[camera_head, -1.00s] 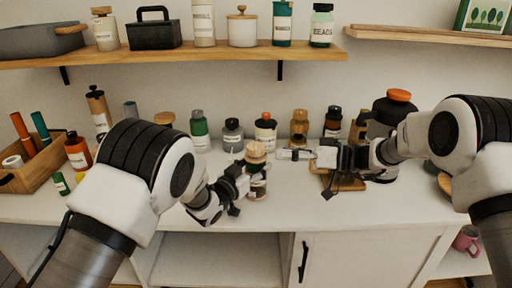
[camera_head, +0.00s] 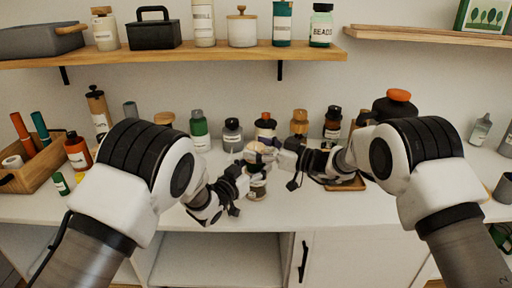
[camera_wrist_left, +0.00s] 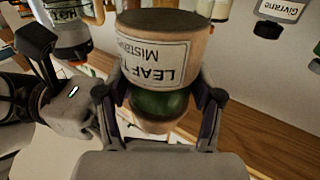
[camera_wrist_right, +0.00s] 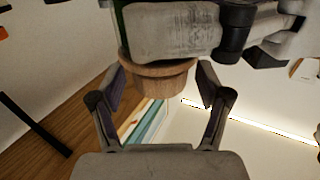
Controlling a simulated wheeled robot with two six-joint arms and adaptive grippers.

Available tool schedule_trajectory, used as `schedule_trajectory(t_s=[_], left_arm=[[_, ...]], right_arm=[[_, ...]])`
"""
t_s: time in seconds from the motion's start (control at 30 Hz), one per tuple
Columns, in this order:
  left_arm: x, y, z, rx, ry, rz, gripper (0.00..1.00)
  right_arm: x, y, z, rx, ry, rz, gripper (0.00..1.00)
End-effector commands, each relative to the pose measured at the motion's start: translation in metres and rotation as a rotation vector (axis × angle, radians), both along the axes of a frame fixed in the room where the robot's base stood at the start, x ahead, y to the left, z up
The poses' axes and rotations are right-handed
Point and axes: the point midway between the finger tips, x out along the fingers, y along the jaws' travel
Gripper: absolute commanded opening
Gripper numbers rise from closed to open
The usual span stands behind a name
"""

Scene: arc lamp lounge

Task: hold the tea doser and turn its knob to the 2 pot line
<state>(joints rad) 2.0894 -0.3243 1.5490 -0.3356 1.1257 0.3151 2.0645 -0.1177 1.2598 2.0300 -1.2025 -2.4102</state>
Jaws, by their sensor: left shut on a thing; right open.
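The tea doser (camera_head: 257,187) is a small upright jar with a wooden knob (camera_head: 254,148) on top, above the white counter. My left gripper (camera_head: 245,178) is shut on its body. In the left wrist view the doser (camera_wrist_left: 160,58) appears upside down, its label reading "LEAF" and its green part between the fingers (camera_wrist_left: 160,98). My right gripper (camera_head: 272,155) is open at the top of the doser. In the right wrist view its fingertips (camera_wrist_right: 160,80) stand on either side of the wooden knob (camera_wrist_right: 160,72), with gaps. Any 2 pot line is not readable.
Several bottles, including a green one (camera_head: 200,130) and an orange-brown one (camera_head: 299,123), stand behind the doser along the wall. A wooden box (camera_head: 38,165) is at the left. A loaded shelf (camera_head: 200,54) hangs above. The front counter is mostly clear.

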Motion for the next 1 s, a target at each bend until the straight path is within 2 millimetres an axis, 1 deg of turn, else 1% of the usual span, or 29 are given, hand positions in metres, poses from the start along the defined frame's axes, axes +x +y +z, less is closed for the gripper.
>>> schedule_trajectory(t_s=[0.1,0.27,0.3,0.37,0.4,0.47,0.63,0.73,1.0], left_arm=[[0.0,0.0001,-0.0002,0.0,0.0,0.0,0.13],[0.0,0.0001,-0.0003,0.0,0.0,0.0,0.13],[0.0,0.0001,-0.0003,0.0,0.0,0.0,0.13],[0.0,0.0001,-0.0003,0.001,0.001,0.0,0.13],[0.0,0.0001,-0.0003,0.001,0.001,0.0,0.13],[0.0,0.0001,-0.0003,0.0,0.0,0.0,0.13],[-0.0003,-0.0002,-0.0003,0.0,0.0,-0.001,0.13],[-0.0003,-0.0003,-0.0003,0.001,-0.001,-0.001,0.13],[-0.0007,-0.0011,-0.0007,0.002,0.0,-0.003,0.13]], right_arm=[[0.0023,0.0045,-0.0002,0.0,0.0,0.0,0.76],[0.0024,0.0045,0.0,0.0,0.0,0.0,0.76],[0.0024,0.0045,0.0,0.0,0.0,0.0,0.73],[0.0024,0.0044,0.0,0.0,0.0,0.0,0.52],[0.0024,0.0044,0.0001,0.0,0.0,0.0,0.38],[0.0024,0.0044,0.0001,0.0,0.0,0.0,0.16],[0.0024,0.0044,0.0002,0.0,0.0,-0.004,0.15],[0.0021,0.0059,0.001,0.001,0.0,-0.036,0.15],[0.0011,0.007,0.0005,-0.002,0.001,-0.289,0.15]])
